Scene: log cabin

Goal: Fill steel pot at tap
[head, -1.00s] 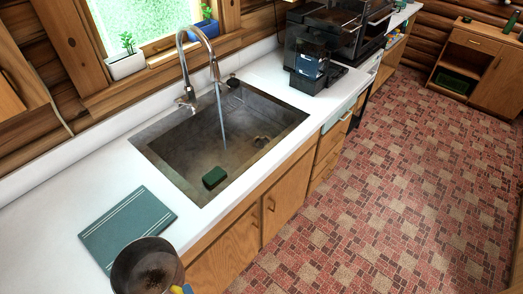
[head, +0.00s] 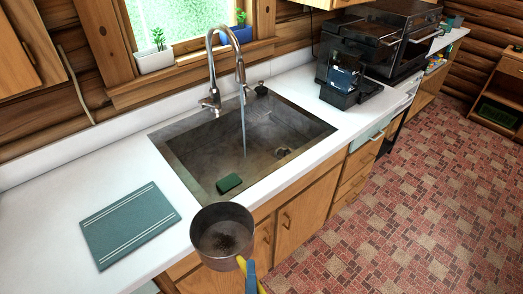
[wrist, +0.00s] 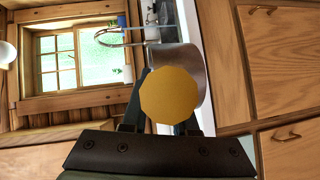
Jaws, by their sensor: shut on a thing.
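The steel pot (head: 222,236) is upright in front of the sink's near edge, at the counter's front edge; its inside shows a brown patch and no visible water. My gripper (wrist: 172,100) is shut on the pot's yellow handle (wrist: 178,98), seen end-on in the wrist view, with the pot's steel side (wrist: 187,62) beyond it. The chrome tap (head: 212,80) stands behind the sink. A thin water stream (head: 243,130) runs from it into the sink (head: 190,165), apart from the pot.
A green sponge (head: 229,183) lies in the sink's near part. A teal board (head: 130,225) lies on the white counter to the left. A black coffee machine (head: 350,70) stands right of the sink. Potted plants (head: 155,55) line the window sill. The tiled floor at right is clear.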

